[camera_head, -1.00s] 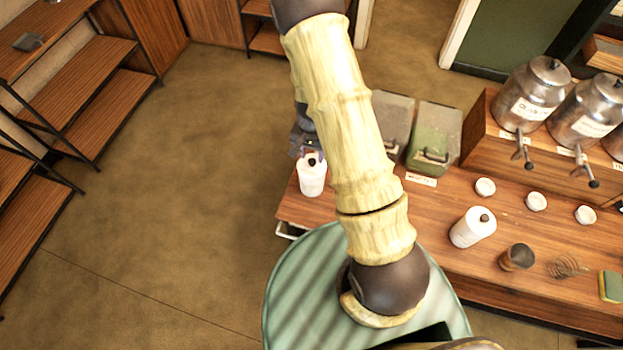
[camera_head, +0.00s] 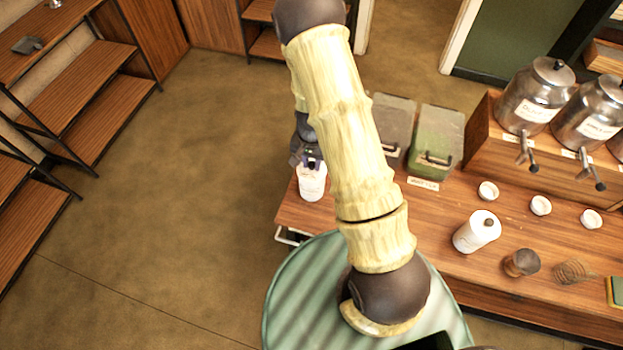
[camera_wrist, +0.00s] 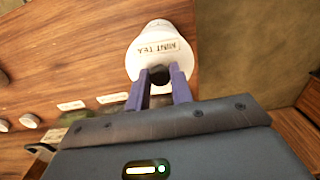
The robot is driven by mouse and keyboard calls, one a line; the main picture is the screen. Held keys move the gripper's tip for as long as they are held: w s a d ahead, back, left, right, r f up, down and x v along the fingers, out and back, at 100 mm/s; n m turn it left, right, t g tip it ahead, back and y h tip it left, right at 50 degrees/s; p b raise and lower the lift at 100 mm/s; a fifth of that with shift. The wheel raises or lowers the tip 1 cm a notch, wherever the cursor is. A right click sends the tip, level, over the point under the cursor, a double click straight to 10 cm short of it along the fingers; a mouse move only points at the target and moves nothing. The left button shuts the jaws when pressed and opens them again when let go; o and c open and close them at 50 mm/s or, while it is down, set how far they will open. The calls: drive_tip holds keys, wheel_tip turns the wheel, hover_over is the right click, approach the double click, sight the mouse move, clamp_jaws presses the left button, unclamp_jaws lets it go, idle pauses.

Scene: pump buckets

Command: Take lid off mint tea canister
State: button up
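The white mint tea canister (camera_head: 312,184) stands at the left end of the wooden counter. Its label reads "MINT TEA", upside down in the wrist view (camera_wrist: 163,46). Its dark lid knob (camera_wrist: 160,75) sits between the two purple fingers of my gripper (camera_wrist: 160,84). The fingers look parted, one on each side of the knob; I cannot tell whether they touch it. The lid is on the canister. In the head view my gripper (camera_head: 309,157) is at the canister's top, partly hidden by my arm.
Green (camera_head: 436,138) and grey (camera_head: 394,122) bins stand behind. Metal dispensers (camera_head: 535,97), small white cups (camera_head: 541,205), a brown cup (camera_head: 521,262) and a whisk (camera_head: 574,272) are right.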

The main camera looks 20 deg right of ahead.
drive_tip(key=shift+r, duration=0.1)
drive_tip(key=shift+r+p, duration=1.8)
drive_tip(key=shift+r, duration=0.4)
